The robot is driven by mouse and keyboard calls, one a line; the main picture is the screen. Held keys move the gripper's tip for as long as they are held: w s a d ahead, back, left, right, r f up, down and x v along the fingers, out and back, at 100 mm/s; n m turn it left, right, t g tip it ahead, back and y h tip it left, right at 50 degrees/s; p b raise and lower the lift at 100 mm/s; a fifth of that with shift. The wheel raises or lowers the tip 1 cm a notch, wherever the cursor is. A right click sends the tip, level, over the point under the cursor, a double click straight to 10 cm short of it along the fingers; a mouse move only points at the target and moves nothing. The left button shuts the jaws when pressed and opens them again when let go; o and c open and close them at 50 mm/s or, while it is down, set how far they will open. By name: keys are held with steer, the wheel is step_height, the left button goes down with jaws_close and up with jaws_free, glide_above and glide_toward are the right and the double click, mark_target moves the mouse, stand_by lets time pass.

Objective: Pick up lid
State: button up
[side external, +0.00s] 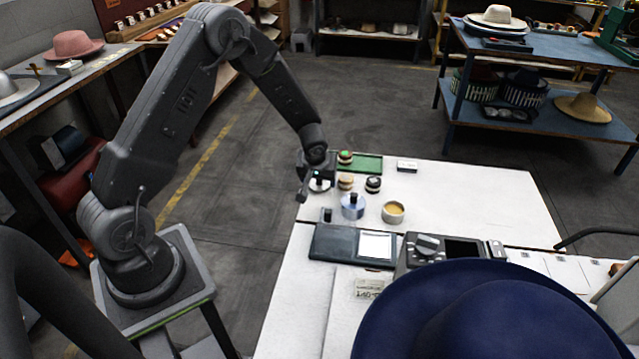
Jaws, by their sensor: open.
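My gripper (312,187) is open and points down at the left edge of the white table (480,195). A pale round disc (320,186), which looks like a lid with a dark knob, lies right at the gripper and is partly hidden by it. I cannot tell whether the fingers touch it. To its right stands a blue-grey round piece (352,208) with a dark knob on top. An open round tin (393,213) with yellowish contents stands further right.
Small round jars (345,181) and a green tray (367,163) lie behind. A dark flat case (335,243) and a grey device (450,250) lie in front. A large blue hat (480,315) fills the near right.

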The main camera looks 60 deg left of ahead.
steer(key=shift+w+a+f, duration=0.1)
steer(key=shift+f, duration=0.2)
steer(key=shift+c, duration=0.3)
steer(key=c, duration=0.5)
